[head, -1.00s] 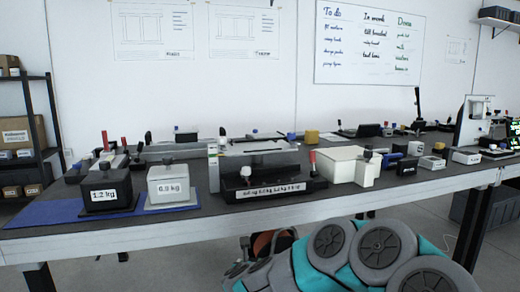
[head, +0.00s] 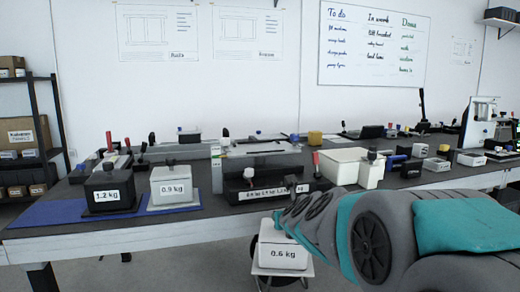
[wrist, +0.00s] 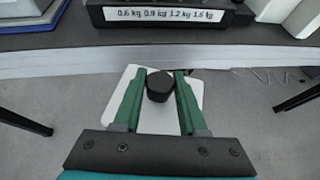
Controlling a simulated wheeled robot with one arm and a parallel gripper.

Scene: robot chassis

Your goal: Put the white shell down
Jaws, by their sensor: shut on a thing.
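The white shell (head: 283,248), a box labelled 0.6 kg, is in front of the table, below the level of its top. My gripper (wrist: 160,73) is shut on the shell's black knob, with one green finger on each side of it. The shell's white top (wrist: 160,118) shows below the knob in the wrist view.
The table's front edge (head: 150,237) runs across the view behind the shell. A black 1.2 kg box (head: 108,191) and a white 0.9 kg box (head: 171,186) stand at left, by a blue mat (head: 45,213). A black labelled rack (wrist: 165,15) is near the edge.

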